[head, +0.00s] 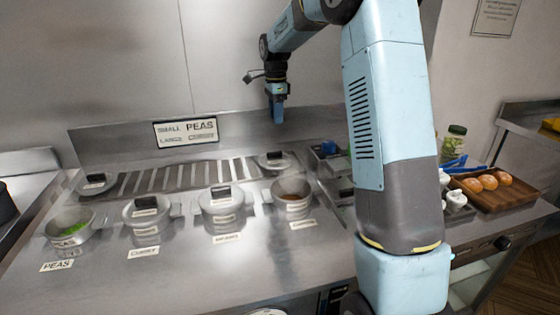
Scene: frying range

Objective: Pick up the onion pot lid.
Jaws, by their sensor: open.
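Several small metal pots stand in a row on the steel counter. The second pot (146,218) and third pot (222,208) each wear a lid with a dark block handle: the second pot's lid (146,205) and the third pot's lid (221,194). Two more lids lie behind the row, a left lid (96,184) and a right lid (274,161). Most labels are too small to read surely, so I cannot tell which lid is the onion one. My gripper (278,118) points down, open and empty, above the back of the counter, apart from every lid.
The left pot (72,228) holds green peas and is uncovered; the right pot (291,193) is uncovered with brownish contents. A slotted grate (190,175) runs behind. A sign (186,130) stands at the back. A wooden tray (510,202) with round buns is at right. My arm hides the right middle.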

